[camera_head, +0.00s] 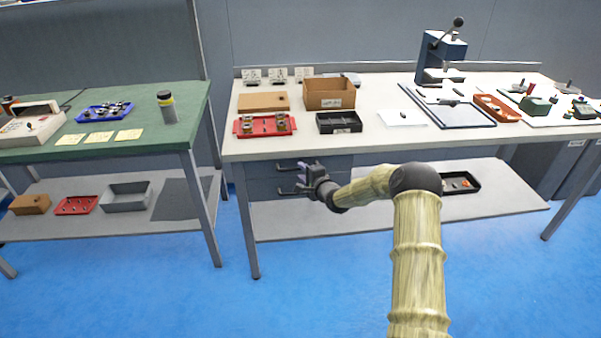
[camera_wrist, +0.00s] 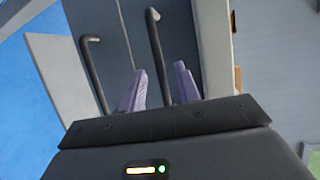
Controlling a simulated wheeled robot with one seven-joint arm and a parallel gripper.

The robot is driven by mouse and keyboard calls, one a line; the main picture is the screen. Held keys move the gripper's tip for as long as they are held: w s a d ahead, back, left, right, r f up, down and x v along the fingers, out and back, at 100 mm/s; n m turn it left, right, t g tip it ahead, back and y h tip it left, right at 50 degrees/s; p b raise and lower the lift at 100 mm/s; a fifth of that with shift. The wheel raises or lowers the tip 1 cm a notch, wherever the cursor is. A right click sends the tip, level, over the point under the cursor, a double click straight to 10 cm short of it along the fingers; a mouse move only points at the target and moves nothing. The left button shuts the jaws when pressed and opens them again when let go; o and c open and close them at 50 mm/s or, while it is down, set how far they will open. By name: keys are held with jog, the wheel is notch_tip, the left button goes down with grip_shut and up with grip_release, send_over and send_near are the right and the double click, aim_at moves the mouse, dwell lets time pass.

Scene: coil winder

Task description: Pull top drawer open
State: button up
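The grey-blue drawer unit (camera_head: 262,188) hangs under the left end of the white-topped bench. It has two dark bar handles, and its drawers look shut. The top drawer's handle (camera_head: 285,168) is above the lower handle (camera_head: 284,191). In the wrist view the picture is turned, with the top handle (camera_wrist: 154,35) on the right and the lower handle (camera_wrist: 91,62) on the left. My gripper (camera_head: 304,172) is in front of the drawers. Its two fingers (camera_wrist: 160,68) are apart, with the top handle's bar between them. I cannot tell whether they touch it.
The bench top (camera_head: 375,146) overhangs the drawers, and a bench leg (camera_head: 246,222) stands at their left. A low shelf (camera_head: 400,211) runs below, with a black tray (camera_head: 462,187) on it. A green-topped table (camera_head: 160,140) stands left. The blue floor in front is clear.

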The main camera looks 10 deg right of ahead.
jog(key=shift+x, duration=1)
grip_shut()
